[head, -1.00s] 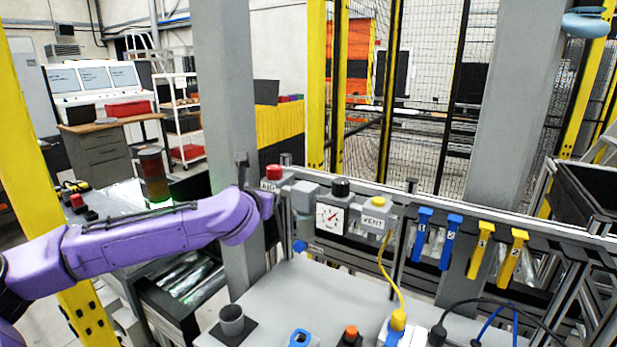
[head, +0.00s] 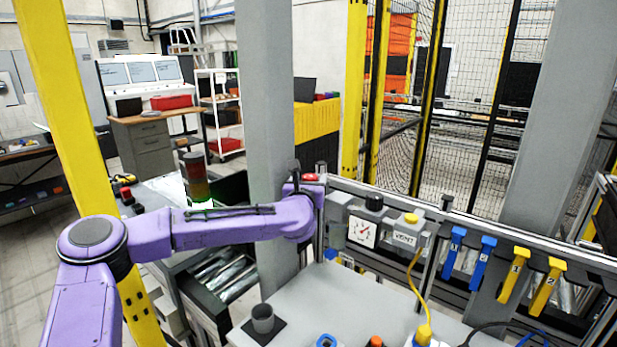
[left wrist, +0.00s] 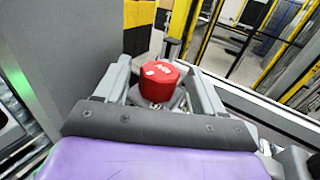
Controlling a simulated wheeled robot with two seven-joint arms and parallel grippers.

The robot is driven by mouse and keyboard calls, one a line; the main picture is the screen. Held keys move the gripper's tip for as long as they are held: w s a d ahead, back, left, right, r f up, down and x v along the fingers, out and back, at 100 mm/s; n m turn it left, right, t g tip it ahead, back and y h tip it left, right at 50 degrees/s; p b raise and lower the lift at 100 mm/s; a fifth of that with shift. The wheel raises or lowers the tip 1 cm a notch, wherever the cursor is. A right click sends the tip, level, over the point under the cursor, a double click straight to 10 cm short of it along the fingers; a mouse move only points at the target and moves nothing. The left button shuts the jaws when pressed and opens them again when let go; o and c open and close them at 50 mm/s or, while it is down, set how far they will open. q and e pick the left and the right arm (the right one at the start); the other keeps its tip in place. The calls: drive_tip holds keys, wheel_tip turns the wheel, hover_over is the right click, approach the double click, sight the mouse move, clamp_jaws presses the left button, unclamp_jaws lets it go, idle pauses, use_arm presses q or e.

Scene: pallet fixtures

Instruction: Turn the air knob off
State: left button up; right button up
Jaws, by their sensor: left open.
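The air knob (head: 310,177) is red and sits on the fixture rail, just left of the pressure gauge. In the head view it is partly hidden by my left gripper (head: 307,172), and its AIR label is covered. In the left wrist view the red knob (left wrist: 158,84) shows with white marks on it, between the two grey fingers of my left gripper (left wrist: 162,80). The fingers are open, one on each side of the knob. I cannot tell whether either one touches it. My right gripper is not in view.
The gauge box (head: 362,232) with a black knob and the VENT box (head: 404,240) with a yellow knob stand to the right. Blue levers (head: 453,252) and yellow levers (head: 514,274) follow along the rail. A grey column (head: 265,120) rises close behind my arm.

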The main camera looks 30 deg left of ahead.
use_arm(q)
drive_tip(key=c, duration=1.1)
drive_tip(key=shift+o, duration=0.2)
drive_tip(key=shift+a+f+m+t+h+b, duration=0.15)
drive_tip(key=shift+m+h+b, duration=0.1)
drive_tip(key=shift+h+b, duration=0.2)
drive_tip(key=shift+a+f+m+t+h+b, duration=0.15)
drive_tip(key=shift+m+h+b, duration=0.1)
drive_tip(key=shift+h+b, duration=0.2)
drive_tip(key=shift+r+m+t+h+b, duration=0.1)
drive_tip(key=shift+m+t+h+b, duration=0.2)
drive_tip(key=shift+m+h+b, duration=0.45)
drive_tip(key=shift+s+r+m+h, duration=0.15)
drive_tip(key=shift+m+h, duration=0.4)
drive_tip(key=shift+h, duration=0.5)
drive_tip(key=shift+a+m+h, duration=0.15)
drive_tip(key=shift+m+h, duration=0.95)
drive_tip(key=shift+h, duration=0.6)
drive_tip(key=o, duration=1.1)
drive_tip(key=shift+c, duration=0.2)
